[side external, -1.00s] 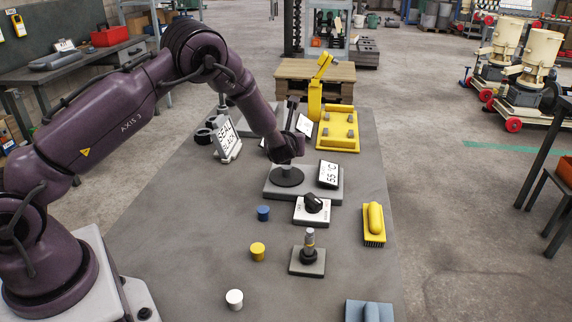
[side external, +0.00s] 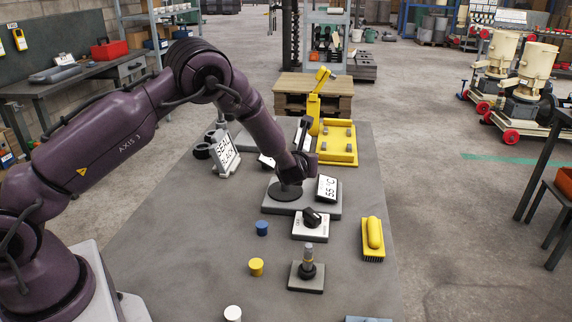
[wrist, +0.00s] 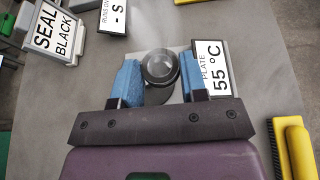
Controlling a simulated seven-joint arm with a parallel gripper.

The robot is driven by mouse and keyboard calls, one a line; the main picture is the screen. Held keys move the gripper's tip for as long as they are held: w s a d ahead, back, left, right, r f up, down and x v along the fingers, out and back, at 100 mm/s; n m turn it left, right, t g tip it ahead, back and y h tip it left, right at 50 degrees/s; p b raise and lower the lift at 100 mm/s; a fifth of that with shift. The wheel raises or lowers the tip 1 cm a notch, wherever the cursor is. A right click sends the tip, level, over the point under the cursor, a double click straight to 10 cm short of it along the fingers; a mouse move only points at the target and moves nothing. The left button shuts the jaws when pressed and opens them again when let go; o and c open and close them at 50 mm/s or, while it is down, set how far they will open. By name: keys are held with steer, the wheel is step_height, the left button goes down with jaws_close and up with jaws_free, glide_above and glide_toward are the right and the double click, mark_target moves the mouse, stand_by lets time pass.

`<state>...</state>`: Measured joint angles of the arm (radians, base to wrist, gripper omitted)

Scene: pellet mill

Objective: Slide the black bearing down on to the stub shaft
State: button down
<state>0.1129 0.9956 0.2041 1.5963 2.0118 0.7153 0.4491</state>
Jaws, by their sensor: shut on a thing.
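In the wrist view my gripper (wrist: 160,76) has its blue-padded fingers on either side of the black bearing (wrist: 147,80), a dark ring, and is shut on it. In the side view my gripper (side external: 301,172) hangs low over the heating plate's dark round disc (side external: 284,192), a little to its right. The bearing is hard to make out there. The stub shaft (side external: 308,252) stands upright on a dark square base (side external: 306,280), nearer the camera, with a silver upper part and a black collar low down. It is not in the wrist view.
A "55 °C" sign (side external: 327,188) stands right of the disc, close to my gripper. A black knob on a white box (side external: 310,229) lies between plate and shaft. A yellow brush (side external: 373,238) is to the right. Blue, yellow and white caps (side external: 256,267) lie left. A "SEAL BLACK" sign (side external: 224,155) stands behind.

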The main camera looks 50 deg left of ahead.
steer(key=s+d+r+n+g+y, duration=0.1)
steer(key=d+r, duration=0.2)
steer(key=d, duration=1.4)
steer(key=s+d+n+g+y, duration=0.1)
steer(key=s+d+n+g, duration=0.1)
steer(key=s, duration=0.4)
steer(key=s+d+r+n+g+y, duration=0.1)
steer(key=s+d+n+g+y, duration=0.1)
steer(key=s+n+g, duration=0.3)
steer(key=shift+s+d+r, duration=0.3)
steer(key=shift+s+d, duration=0.1)
steer(key=shift+s, duration=0.35)
step_height(320, 180, down, 6)
steer(key=shift+f, duration=0.15)
steer(key=shift+f, duration=0.25)
